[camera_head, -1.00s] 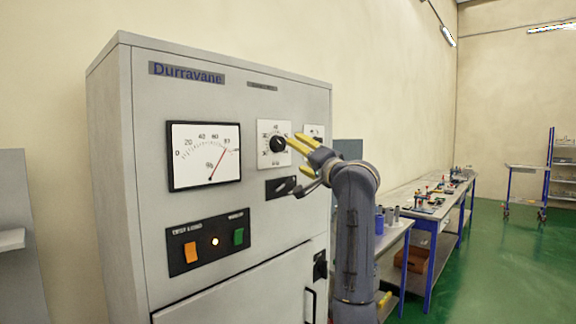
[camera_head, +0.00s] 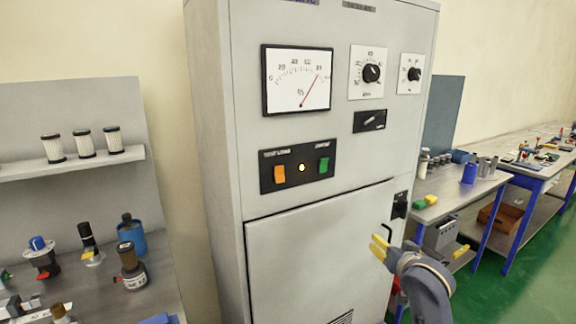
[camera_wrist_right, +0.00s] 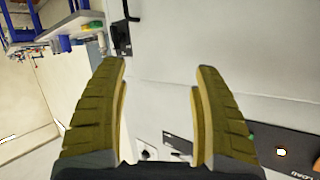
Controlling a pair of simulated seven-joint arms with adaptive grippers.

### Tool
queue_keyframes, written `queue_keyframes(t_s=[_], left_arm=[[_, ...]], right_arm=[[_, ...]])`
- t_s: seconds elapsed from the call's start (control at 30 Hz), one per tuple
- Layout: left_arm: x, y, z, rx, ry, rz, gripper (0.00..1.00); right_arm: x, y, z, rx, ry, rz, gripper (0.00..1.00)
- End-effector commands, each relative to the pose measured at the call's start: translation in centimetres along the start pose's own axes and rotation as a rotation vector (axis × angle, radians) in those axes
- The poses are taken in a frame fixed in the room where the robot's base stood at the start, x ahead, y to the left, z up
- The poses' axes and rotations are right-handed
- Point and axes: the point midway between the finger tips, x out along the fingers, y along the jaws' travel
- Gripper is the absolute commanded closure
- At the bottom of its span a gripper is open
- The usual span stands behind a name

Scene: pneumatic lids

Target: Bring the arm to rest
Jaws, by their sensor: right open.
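My right gripper (camera_head: 380,247) is in the lower right of the head view, in front of the grey cabinet's lower door (camera_head: 320,245) near its black handle. In the right wrist view its two yellow fingers (camera_wrist_right: 160,90) are spread apart with nothing between them. The cabinet's white panel (camera_wrist_right: 200,35) fills the space beyond them. The right arm (camera_head: 425,290) runs down out of the frame. My left gripper is not in view.
The grey cabinet (camera_head: 215,130) carries a gauge (camera_head: 297,80), two dials and a lit panel. A bench with pneumatic parts and a shelf (camera_head: 80,165) stand at left. Workbenches (camera_head: 460,190) line the right wall. Green floor (camera_head: 515,265) shows at right.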

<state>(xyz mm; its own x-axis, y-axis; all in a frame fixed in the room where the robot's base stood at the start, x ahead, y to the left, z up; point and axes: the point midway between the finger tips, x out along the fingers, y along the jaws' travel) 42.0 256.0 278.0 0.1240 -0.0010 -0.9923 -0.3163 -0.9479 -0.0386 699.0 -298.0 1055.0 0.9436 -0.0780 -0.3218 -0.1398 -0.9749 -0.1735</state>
Motion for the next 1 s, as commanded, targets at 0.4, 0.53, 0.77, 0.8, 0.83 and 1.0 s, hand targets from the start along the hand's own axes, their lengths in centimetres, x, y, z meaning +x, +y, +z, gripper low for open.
queue_keyframes(t_s=[0.4, 0.53, 0.77, 0.8, 0.83, 1.0], left_arm=[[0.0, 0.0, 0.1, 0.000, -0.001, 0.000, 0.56], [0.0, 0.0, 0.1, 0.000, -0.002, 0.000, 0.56], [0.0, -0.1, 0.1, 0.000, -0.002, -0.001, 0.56], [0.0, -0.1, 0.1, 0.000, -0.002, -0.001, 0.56], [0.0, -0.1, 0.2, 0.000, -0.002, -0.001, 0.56], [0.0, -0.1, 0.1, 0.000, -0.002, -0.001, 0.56]], right_arm=[[-9.1, 5.5, 19.9, -0.448, -0.259, 0.132, 0.33], [-13.2, 7.1, 24.7, -0.587, -0.344, 0.151, 0.33], [-20.6, 9.4, 31.0, -0.809, -0.484, 0.160, 0.33], [-21.5, 9.7, 31.6, -0.836, -0.500, 0.160, 0.33], [-22.2, 9.9, 32.0, -0.855, -0.513, 0.159, 0.33], [-25.3, 10.7, 33.8, -0.939, -0.568, 0.154, 0.33]])
